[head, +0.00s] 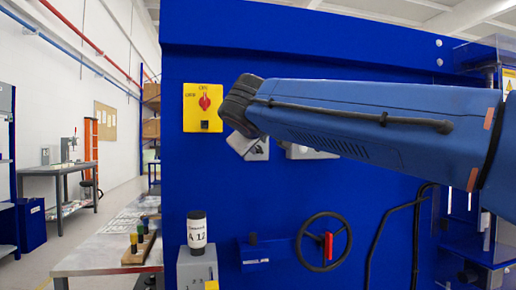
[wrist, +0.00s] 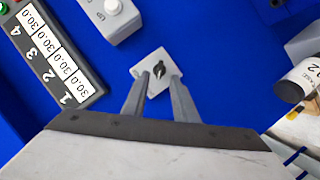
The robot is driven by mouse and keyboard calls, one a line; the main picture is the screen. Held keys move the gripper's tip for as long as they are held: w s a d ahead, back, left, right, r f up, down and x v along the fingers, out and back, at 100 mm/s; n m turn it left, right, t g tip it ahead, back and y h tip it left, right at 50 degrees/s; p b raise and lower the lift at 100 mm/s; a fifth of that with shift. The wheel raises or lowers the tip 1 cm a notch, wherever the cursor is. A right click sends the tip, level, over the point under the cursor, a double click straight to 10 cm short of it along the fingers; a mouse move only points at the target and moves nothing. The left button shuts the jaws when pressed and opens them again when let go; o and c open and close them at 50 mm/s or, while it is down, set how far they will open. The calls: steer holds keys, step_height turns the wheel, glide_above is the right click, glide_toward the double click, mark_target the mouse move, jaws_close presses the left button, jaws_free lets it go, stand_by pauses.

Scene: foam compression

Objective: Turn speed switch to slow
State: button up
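A small light-grey plate with a dark rotary knob, which looks like the speed switch (wrist: 159,69), is on the blue panel in the wrist view. My gripper (wrist: 159,80) is open, with its two dark fingers apart and pointing at the plate. The knob shows between and just beyond the fingertips. I cannot tell whether the fingers touch it or how the knob is set. In the head view my arm crosses in front of the panel and the gripper is hidden. A grey box (head: 254,150) shows partly below the arm's end.
A yellow box with a red switch (head: 204,104) is left of my arm. A display with several 30.0 readings (wrist: 58,53) and a grey box with a white button (wrist: 112,12) are nearby. A handwheel (head: 324,242) and a labelled bottle (head: 197,230) are lower down.

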steer(key=v, duration=1.2)
steer(key=shift+s, duration=0.2)
steer(key=shift+d, duration=0.1)
steer(key=s+d+f+m+g+h, duration=0.25)
steer(key=d+f+g, duration=0.25)
steer(key=d+f, duration=1.8)
steer(key=s+d+f+m+g+y, duration=0.1)
steer(key=s+d+f+m, duration=0.1)
steer(key=s+f, duration=0.4)
steer(key=s+d+f+m+g, duration=0.2)
steer(key=s+d+f, duration=0.2)
steer(key=f, duration=0.9)
steer(key=s+d+f+m+g+y, duration=0.1)
steer(key=s+d+f+m+g, duration=0.1)
steer(key=s+f, duration=0.8)
steer(key=shift+d+f+m+y, duration=0.2)
steer(key=shift+d+m+y, duration=0.25)
steer(key=shift+d, duration=0.7)
